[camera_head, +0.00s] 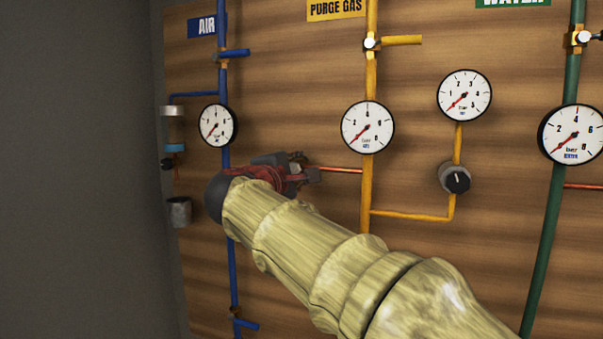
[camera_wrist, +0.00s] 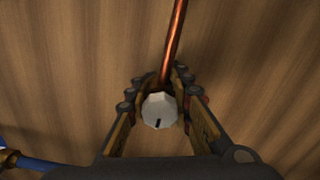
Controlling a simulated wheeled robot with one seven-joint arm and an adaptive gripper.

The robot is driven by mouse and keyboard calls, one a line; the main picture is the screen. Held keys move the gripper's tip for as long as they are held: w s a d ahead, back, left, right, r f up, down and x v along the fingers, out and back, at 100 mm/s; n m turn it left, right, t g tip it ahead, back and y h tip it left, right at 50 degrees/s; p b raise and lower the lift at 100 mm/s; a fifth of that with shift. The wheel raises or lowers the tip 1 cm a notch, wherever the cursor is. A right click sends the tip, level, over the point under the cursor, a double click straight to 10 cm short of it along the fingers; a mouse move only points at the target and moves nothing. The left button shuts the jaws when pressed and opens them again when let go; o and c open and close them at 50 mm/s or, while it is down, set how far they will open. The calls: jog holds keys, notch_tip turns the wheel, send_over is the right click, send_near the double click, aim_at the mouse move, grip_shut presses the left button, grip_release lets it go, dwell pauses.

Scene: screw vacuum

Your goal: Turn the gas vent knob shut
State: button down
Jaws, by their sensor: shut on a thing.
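The gas vent knob is a pale, many-sided knob (camera_wrist: 159,111) with a short dark mark that points toward the bottom of the wrist view. It sits at the end of a copper pipe (camera_wrist: 173,45). My gripper (camera_wrist: 161,85) is shut on it, with one finger on each side. In the head view my gripper (camera_head: 304,172) is at the left end of the copper pipe (camera_head: 341,170), which meets the yellow purge gas pipe (camera_head: 369,190). There the knob is mostly hidden by my gripper and cannot be made out clearly.
A blue air pipe (camera_head: 233,280) runs behind my wrist. Gauges hang near: the air gauge (camera_head: 216,124), the purge gas gauge (camera_head: 367,127) and another gauge (camera_head: 464,95). A dark round regulator knob (camera_head: 457,181) is at right. The wooden board (camera_head: 300,60) is bare above my gripper.

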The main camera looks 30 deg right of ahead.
jog(key=shift+f, duration=0.1)
jog(key=c, duration=1.5)
grip_release()
jog(key=v, duration=1.2)
